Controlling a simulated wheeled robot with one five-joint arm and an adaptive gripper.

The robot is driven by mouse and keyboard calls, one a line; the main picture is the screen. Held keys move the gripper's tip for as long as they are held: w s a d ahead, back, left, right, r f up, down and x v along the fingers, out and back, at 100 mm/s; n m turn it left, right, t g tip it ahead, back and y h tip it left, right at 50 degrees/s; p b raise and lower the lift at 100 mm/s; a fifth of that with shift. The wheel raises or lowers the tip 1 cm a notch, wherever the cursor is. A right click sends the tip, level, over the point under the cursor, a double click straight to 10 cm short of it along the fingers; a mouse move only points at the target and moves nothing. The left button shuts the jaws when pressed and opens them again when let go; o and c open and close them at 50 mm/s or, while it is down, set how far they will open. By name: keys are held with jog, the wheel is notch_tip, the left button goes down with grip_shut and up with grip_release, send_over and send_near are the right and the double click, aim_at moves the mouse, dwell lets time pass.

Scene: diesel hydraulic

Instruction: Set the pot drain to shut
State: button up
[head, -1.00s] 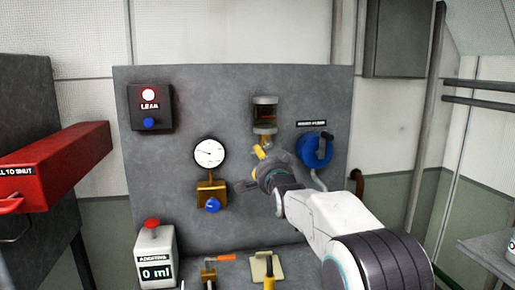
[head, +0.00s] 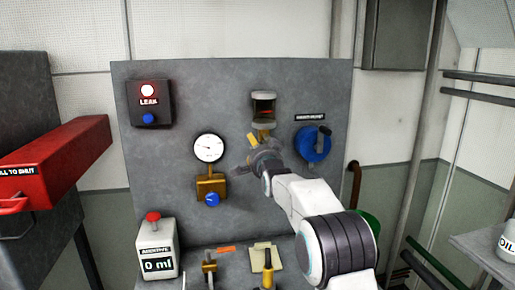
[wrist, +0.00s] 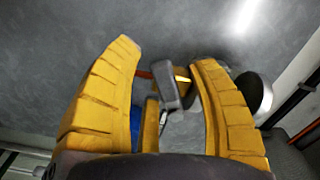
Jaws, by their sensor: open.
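The pot (head: 264,104), a small glass bowl with grey caps and dark content, is fixed to the upper middle of the grey panel. A brass-coloured fitting (head: 263,133) hangs under it, and my gripper hides much of what is below. My gripper (head: 262,152) is just below the pot in the head view. In the wrist view its two yellow fingers (wrist: 165,95) are spread apart. A grey blocky piece (wrist: 170,86), perhaps the drain's handle, shows between them with a yellow bar beside it. I cannot tell whether the fingers touch it.
A dial gauge (head: 209,148) with a blue knob is left. An additive dispenser (head: 158,252) reads 0 ml. A red box (head: 60,158) juts out at left.

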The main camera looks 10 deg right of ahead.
grip_shut()
dwell(0.6)
jog(key=m, duration=0.1)
jog(key=m+b, duration=0.1)
jog(key=r+m+b, duration=0.1)
jog(key=shift+a, duration=0.3)
jog(key=shift+r+m+b, duration=0.25)
jog(key=shift+m+b, duration=0.2)
jog(key=shift+m, duration=0.25)
jog(key=shift+r+m+b, duration=0.2)
jog(key=shift+m+b, duration=0.25)
jog(key=shift+m, duration=0.25)
grip_release()
jog(key=shift+s, duration=0.1)
